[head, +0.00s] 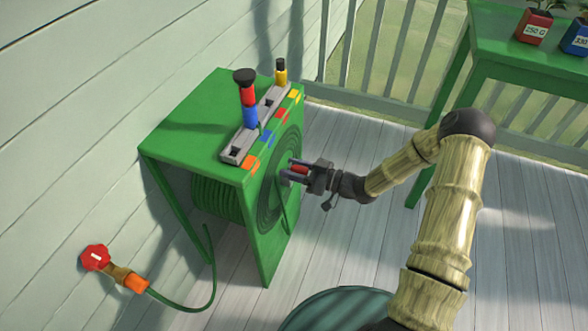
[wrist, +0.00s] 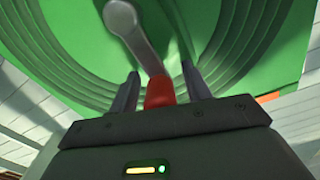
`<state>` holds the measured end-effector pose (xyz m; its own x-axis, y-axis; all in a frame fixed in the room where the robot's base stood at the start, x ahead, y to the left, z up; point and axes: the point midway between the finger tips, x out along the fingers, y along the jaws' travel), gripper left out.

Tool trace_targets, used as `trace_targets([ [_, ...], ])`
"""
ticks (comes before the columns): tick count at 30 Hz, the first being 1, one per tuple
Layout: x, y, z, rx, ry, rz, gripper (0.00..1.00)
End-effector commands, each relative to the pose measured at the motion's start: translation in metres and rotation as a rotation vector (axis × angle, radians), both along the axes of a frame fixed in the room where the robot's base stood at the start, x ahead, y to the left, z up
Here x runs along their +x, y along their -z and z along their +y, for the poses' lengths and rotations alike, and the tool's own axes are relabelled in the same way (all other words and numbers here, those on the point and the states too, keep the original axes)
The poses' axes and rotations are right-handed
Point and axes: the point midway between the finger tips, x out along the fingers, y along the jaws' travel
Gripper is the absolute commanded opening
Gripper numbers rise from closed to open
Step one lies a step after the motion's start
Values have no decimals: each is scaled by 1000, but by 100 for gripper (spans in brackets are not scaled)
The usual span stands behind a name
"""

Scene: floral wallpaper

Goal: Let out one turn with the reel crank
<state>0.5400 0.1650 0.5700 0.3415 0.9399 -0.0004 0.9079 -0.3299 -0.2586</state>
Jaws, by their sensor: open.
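The green hose reel box (head: 190,115) stands against the wall, with a ridged round reel face (head: 266,200) on its right side. In the wrist view a grey crank arm (wrist: 137,35) runs from the upper middle of the reel to a red crank handle (wrist: 160,92). My gripper (wrist: 158,85) is open, with one finger on each side of the red handle and gaps showing between. The coiled green hose (head: 218,198) shows under the box top.
A grey rack (head: 240,145) with stacked coloured pieces (head: 248,100) sits on the box. A red tap (head: 96,257) on the wall feeds a hose at lower left. A green table (head: 500,50) with pots (head: 534,27) stands at upper right. Deck boards at right are open.

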Motion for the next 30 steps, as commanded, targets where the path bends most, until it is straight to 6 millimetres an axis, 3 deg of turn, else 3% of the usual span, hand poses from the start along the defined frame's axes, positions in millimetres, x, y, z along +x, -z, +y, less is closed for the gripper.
trace_targets([
  [4,0,0,0,0,0,0,44],
  [11,0,0,0,0,0,0,0],
  [30,2,1,2,-17,-1,-46,0],
])
